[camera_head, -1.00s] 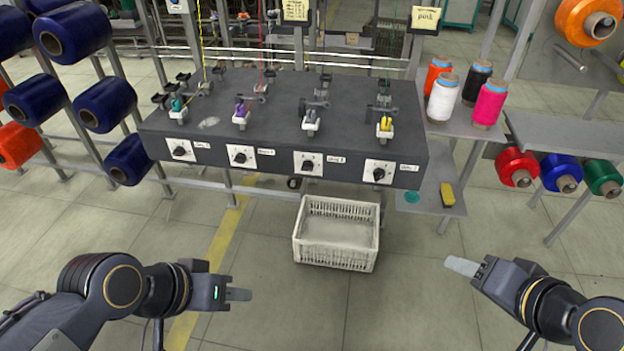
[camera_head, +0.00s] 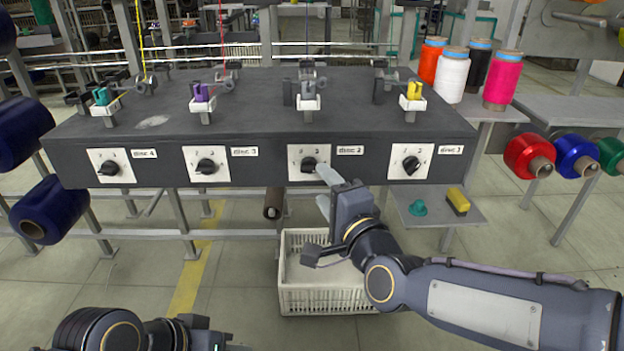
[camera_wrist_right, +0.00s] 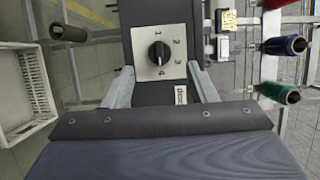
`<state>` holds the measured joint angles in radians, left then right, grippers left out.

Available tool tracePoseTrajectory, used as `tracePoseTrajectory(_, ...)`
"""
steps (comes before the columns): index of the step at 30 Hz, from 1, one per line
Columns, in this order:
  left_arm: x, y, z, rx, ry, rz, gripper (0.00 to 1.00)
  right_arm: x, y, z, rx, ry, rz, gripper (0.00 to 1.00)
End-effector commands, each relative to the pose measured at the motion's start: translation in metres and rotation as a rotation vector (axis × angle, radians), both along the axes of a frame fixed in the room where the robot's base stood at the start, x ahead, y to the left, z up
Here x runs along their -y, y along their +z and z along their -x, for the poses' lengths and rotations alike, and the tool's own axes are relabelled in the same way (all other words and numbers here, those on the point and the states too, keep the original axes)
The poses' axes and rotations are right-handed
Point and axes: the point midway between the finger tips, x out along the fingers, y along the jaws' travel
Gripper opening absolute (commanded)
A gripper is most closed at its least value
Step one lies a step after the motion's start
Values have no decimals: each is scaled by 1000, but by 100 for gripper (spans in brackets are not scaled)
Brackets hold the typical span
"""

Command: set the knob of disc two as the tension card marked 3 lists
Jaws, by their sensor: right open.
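The disc two knob (camera_head: 309,163) is a black knob on a white square plate on the front of the dark bench (camera_head: 260,130). Its label (camera_head: 349,150) is to its right. My right gripper (camera_head: 325,190) is open just in front and slightly right of this plate, apart from the knob. In the right wrist view the knob (camera_wrist_right: 159,53) is ahead, beyond the two spread fingers, with 1 to 4 printed around it; its exact setting is unclear. My left gripper (camera_head: 230,347) is at the bottom edge, partly cut off. No tension card is readable in view.
Other knobs sit on the same panel: disc four (camera_head: 109,168), disc three (camera_head: 206,166) and disc one (camera_head: 411,164). A white crate (camera_head: 325,300) stands on the floor below, partly behind my right arm. Thread cones (camera_head: 452,75) stand on a side shelf.

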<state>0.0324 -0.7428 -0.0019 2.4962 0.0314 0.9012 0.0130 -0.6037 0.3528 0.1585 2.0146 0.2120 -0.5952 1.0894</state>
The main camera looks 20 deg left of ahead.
Motion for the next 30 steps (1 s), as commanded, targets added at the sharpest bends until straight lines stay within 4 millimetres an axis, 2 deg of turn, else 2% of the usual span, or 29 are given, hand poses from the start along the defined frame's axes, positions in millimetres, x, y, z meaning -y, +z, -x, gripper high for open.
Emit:
tracePoseTrajectory(9, 0, -6, 0, 0, 0, 0, 36, -31, -1, -38, 0, 1, 3, 52)
tracePoseTrajectory(15, 0, -7, 0, 0, 0, 0, 36, -37, -1, -47, 0, 0, 4, 52)
tracePoseTrajectory(21, 0, -6, 0, 0, 0, 0, 36, -37, 0, -47, 0, 0, 4, 52)
tracePoseTrajectory(23, 0, -6, 0, 0, 0, 0, 36, -37, 0, -47, 0, 0, 4, 47)
tracePoseTrajectory(30, 0, -6, 0, 0, 0, 0, 36, -37, 0, -47, 0, 0, 4, 15)
